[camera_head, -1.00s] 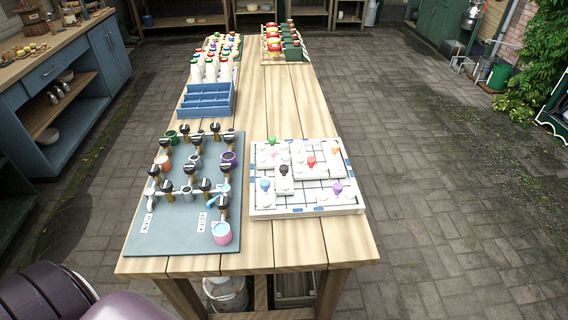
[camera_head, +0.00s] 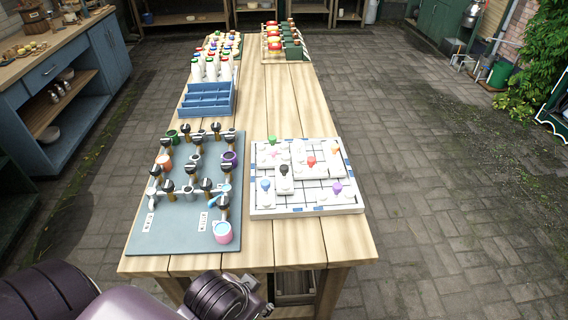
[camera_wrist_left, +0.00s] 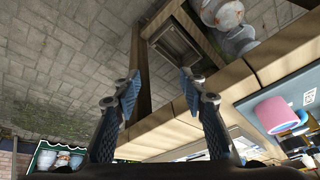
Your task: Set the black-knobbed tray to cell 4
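The black-knobbed tray (camera_head: 284,184) is a white block with a black knob, in the left half of the white puzzle board (camera_head: 262,208). It stands just right of a blue-knobbed piece (camera_head: 265,196). Red-, green-, orange-, pink- and purple-knobbed pieces are on the same board. My left arm enters at the bottom left of the head view, its wrist below the table's front edge; its fingertips are not clear there. In the left wrist view my left gripper (camera_wrist_left: 160,92) is open and empty, away from the board. My right gripper is not in view.
Left of the board lies a grey mat (camera_head: 150,235) with several black-topped taps and a pink cup (camera_head: 222,233). A blue divided crate (camera_head: 207,111) and white bottles (camera_head: 211,70) stand behind. Bare table (camera_head: 285,100) lies beyond the board.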

